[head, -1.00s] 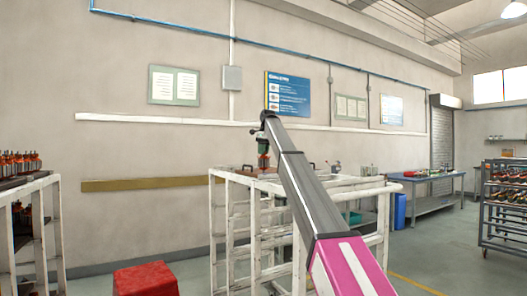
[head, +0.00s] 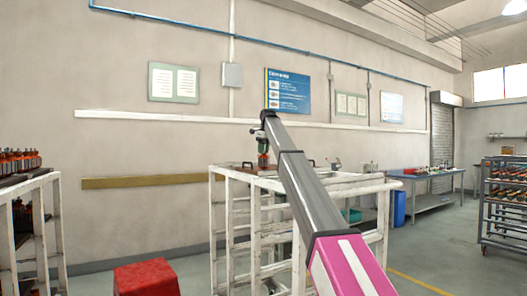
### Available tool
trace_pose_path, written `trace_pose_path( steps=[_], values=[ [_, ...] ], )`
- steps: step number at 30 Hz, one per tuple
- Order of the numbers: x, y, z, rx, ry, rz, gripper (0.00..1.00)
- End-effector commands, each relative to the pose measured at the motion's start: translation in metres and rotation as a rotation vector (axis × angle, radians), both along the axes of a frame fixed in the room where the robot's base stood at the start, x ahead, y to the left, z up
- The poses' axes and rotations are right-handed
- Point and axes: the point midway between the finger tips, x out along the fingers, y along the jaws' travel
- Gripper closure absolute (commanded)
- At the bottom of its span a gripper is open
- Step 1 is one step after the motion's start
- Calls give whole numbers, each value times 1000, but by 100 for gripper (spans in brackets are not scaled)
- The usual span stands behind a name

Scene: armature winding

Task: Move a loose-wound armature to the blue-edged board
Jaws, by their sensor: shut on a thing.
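My gripper (head: 262,134) is at the far end of my outstretched arm, above the white frame stand in the middle of the head view. It is shut on an armature (head: 263,152), a small upright piece with a reddish-orange middle and a dark lower end. The armature is just above or at the top of the stand; I cannot tell whether it touches. The state of its winding is too small to see. I cannot make out a blue-edged board on the stand top.
The white frame stand (head: 217,215) is under my gripper. A rack (head: 55,215) with several armatures is at the left, and a red stool (head: 146,278) is in front. A blue workbench (head: 435,202) and a grey rack (head: 484,215) stand right. Floor between them is clear.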

Motion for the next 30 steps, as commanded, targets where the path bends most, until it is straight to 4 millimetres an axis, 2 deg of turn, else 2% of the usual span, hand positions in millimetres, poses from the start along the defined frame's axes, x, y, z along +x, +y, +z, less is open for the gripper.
trace_pose_path(
  steps=[12,13,15,25,30],
  values=[
    [0,0,-1,0,0,0,100],
    [0,0,-1,1,0,0,63],
    [0,0,-1,0,0,0,40],
    [0,0,-1,0,0,0,40],
    [0,-1,9,0,0,0,40]
  ],
)
